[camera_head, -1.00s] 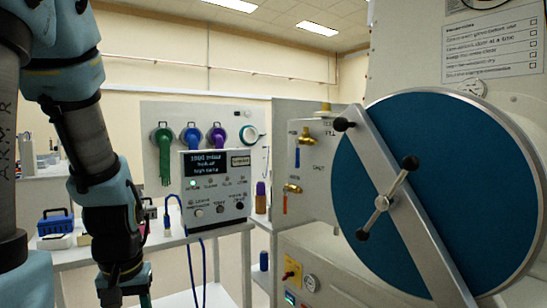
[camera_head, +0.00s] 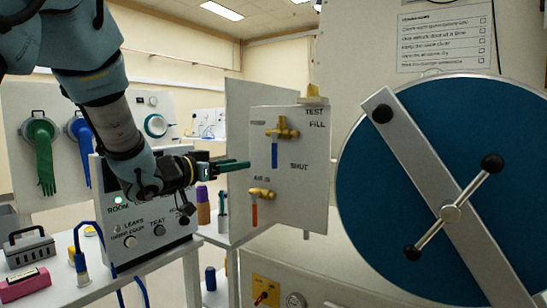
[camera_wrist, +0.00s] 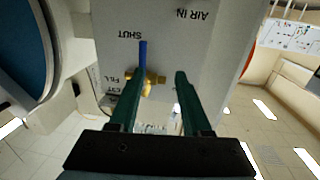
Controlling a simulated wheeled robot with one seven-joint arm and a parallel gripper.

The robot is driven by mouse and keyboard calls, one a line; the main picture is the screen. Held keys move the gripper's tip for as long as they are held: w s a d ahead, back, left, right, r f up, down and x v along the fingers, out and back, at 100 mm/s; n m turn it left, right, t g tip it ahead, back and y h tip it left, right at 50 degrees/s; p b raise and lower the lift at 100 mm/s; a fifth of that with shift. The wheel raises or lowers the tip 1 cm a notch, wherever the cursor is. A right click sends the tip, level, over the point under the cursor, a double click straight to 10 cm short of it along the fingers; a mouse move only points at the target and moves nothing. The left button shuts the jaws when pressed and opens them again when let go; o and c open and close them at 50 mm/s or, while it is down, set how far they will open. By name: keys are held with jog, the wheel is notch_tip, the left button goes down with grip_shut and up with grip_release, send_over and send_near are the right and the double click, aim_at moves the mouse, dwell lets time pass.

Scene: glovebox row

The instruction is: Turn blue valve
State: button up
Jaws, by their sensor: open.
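The blue valve is a brass fitting with a blue lever handle (camera_head: 275,155) on a pale upright panel (camera_head: 318,200). The handle hangs straight down, with SHUT printed to its lower right and TEST and FILL to its upper right. My gripper (camera_head: 249,165) is open and empty, its green fingers pointing right toward the panel, left of the handle in the head view. In the wrist view, which is upside down, the blue handle (camera_wrist: 143,55) shows beyond the fingertips, nearly in line with the left finger. I see no contact.
A second brass valve with an orange-red handle (camera_head: 254,214) sits lower on the panel. A large blue round door (camera_head: 375,195) with a metal bar and crank stands at right. A control box (camera_head: 160,245) and bottle (camera_head: 203,205) stand at left.

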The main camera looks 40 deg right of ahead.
aim_at(274, 157)
jog(key=shift+m+g+h, duration=0.3)
jog(key=shift+m+g, duration=0.2)
jog(key=shift+g, duration=0.2)
jog(key=d+p, duration=0.1)
jog(key=d, duration=0.3)
jog(key=s+d+p, duration=0.1)
jog(key=d, duration=0.3)
jog(key=d+p, duration=0.1)
jog(key=d, duration=0.3)
jog(key=shift+s+r, duration=0.3)
jog(key=shift+r, duration=0.1)
grip_shut()
